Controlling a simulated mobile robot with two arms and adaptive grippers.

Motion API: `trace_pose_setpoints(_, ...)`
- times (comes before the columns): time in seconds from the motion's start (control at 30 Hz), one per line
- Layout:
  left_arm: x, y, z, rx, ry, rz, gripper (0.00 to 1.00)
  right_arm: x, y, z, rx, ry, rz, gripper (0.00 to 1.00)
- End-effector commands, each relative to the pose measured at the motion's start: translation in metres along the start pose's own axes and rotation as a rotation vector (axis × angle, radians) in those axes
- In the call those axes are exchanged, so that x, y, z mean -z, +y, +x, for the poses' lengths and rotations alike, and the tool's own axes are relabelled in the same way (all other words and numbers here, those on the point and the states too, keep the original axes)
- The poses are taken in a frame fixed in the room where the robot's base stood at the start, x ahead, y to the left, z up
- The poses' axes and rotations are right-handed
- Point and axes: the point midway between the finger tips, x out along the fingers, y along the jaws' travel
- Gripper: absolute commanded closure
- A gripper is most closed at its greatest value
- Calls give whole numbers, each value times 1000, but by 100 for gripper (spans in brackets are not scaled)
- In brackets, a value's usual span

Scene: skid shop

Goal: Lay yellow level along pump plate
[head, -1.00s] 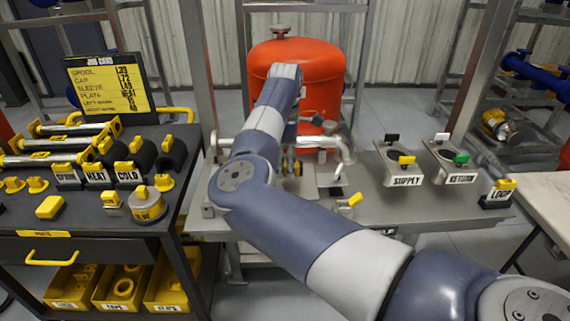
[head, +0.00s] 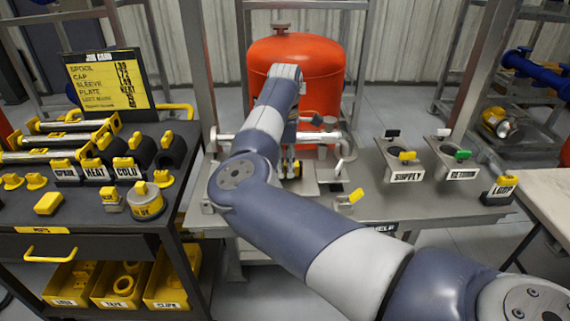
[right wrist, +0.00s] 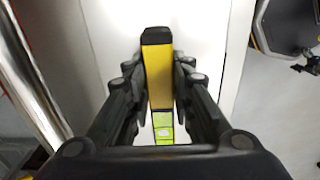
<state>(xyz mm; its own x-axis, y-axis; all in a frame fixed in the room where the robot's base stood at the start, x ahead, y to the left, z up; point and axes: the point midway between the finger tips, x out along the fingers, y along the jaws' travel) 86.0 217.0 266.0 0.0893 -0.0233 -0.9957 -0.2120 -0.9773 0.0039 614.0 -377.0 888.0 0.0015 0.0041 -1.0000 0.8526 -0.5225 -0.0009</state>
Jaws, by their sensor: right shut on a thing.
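My right gripper (right wrist: 160,95) is shut on the yellow level (right wrist: 158,80), which has a black end cap and a green vial. In the right wrist view the level runs lengthwise between the fingers, over a pale flat surface (right wrist: 108,25) that appears to be the pump plate. I cannot tell whether the level touches it. In the head view my right arm hides most of the gripper, and only a little of it (head: 290,168) shows over the skid deck. My left gripper is not in view.
A red tank (head: 296,85) stands behind the skid. A silver pipe (right wrist: 32,75) runs close to the left of the gripper. Supply (head: 407,177) and return (head: 462,174) brackets stand to the right. A dark parts cart (head: 85,215) is at the left.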

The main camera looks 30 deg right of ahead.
Motion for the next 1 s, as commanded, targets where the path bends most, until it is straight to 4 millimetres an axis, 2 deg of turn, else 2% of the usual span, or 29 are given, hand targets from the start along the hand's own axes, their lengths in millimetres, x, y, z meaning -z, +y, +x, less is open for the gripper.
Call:
trace_pose_setpoints(0.9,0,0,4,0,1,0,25,0,0,6,0,1,0,100)
trace_pose_setpoints(0.93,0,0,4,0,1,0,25,0,0,6,0,1,0,72)
trace_pose_setpoints(1.0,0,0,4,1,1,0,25,0,0,6,0,1,0,56)
